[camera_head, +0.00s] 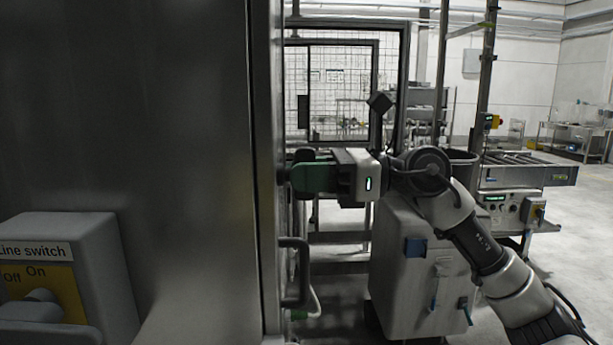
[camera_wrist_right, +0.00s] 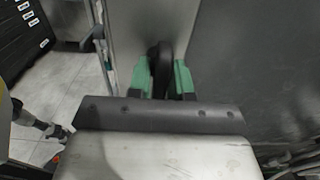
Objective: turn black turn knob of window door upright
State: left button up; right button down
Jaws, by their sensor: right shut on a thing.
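The black turn knob (camera_wrist_right: 160,66) shows in the right wrist view, standing out from a grey metal panel. My right gripper (camera_wrist_right: 162,82) has its green fingers on either side of the knob and is shut on it. In the head view my right gripper (camera_head: 296,177) reaches left to the edge of the large grey metal cabinet (camera_head: 150,120). My left gripper is not in view.
A black bar handle (camera_head: 298,272) sticks out from the cabinet edge below my right gripper. A line switch box (camera_head: 60,270) is at the lower left. A wire mesh frame (camera_head: 340,90) and a conveyor (camera_head: 520,172) stand behind.

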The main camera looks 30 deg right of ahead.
jog(key=shift+f, duration=0.1)
jog(key=c, duration=1.2)
grip_release()
jog(key=shift+o, duration=0.2)
jog(key=shift+d, duration=0.1)
jog(key=shift+s+d, duration=0.15)
jog(key=shift+d, duration=0.05)
jog(key=b+v, duration=0.5)
jog(key=v, duration=0.5)
jog(key=shift+d, duration=0.1)
